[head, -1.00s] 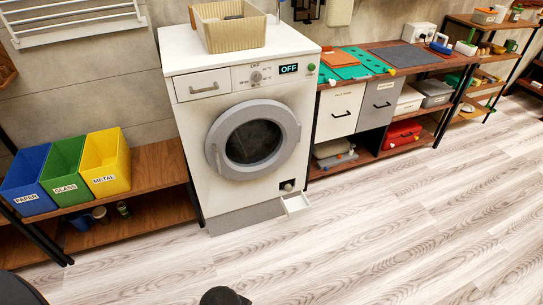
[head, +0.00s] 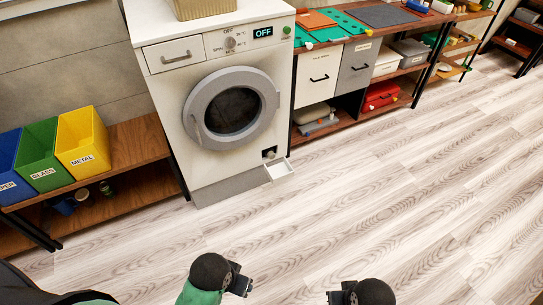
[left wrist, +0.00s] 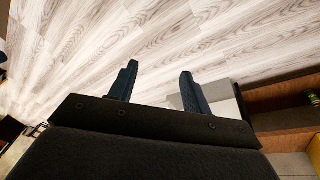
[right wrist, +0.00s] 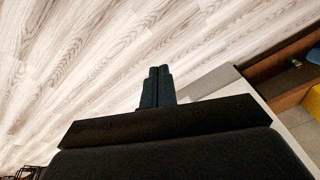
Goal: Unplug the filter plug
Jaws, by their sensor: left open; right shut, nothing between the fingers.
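The white washing machine (head: 165,100) stands against the wall in the head view, its display reading OFF. The filter plug (head: 269,154) looks like a small dark part in the opening at the machine's lower right corner; its detail is too small to tell. A small white flap (head: 279,169) stands open below it. My left gripper (head: 246,284) is low in the head view, well short of the machine; its fingers (left wrist: 158,82) are apart and empty. My right gripper (head: 332,297) is at the bottom edge; its fingers (right wrist: 158,86) are together with nothing between them.
Blue, green and yellow (head: 84,143) bins stand on a low wooden shelf (head: 137,140) left of the machine. A shelf unit with drawers (head: 318,77) stands to its right. The wooden floor (head: 400,190) before the machine is clear.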

